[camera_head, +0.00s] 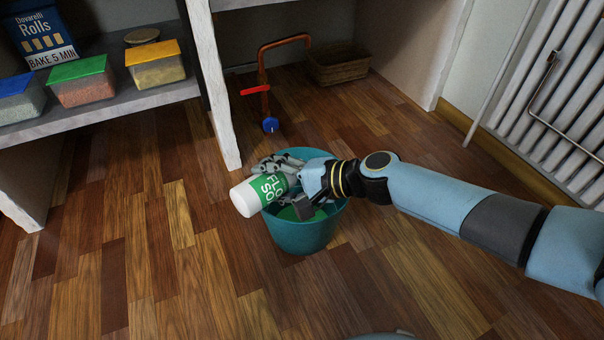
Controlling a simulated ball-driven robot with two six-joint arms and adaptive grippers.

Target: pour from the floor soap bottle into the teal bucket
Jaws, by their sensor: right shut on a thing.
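The teal bucket (303,236) stands on the wooden floor in the middle of the view. The floor soap bottle (262,193) is white with a green label and lies tilted over the bucket's left side, its white end (244,199) pointing left and a little down. My right gripper (285,172) is shut on the bottle, above the bucket; my arm comes in from the right. Some green shows inside the bucket below the gripper, but I cannot tell whether liquid is flowing. The gripper and bottle hide much of the bucket's opening. My left gripper is not in view.
A masonry counter leg (215,90) stands just behind the bucket. A shelf (110,105) at the left holds lidded containers (157,66) and a blue Rolls box (40,35). Copper pipes (264,80) and a wicker basket (338,66) are behind. A radiator (560,80) is at the right. The front floor is mostly clear.

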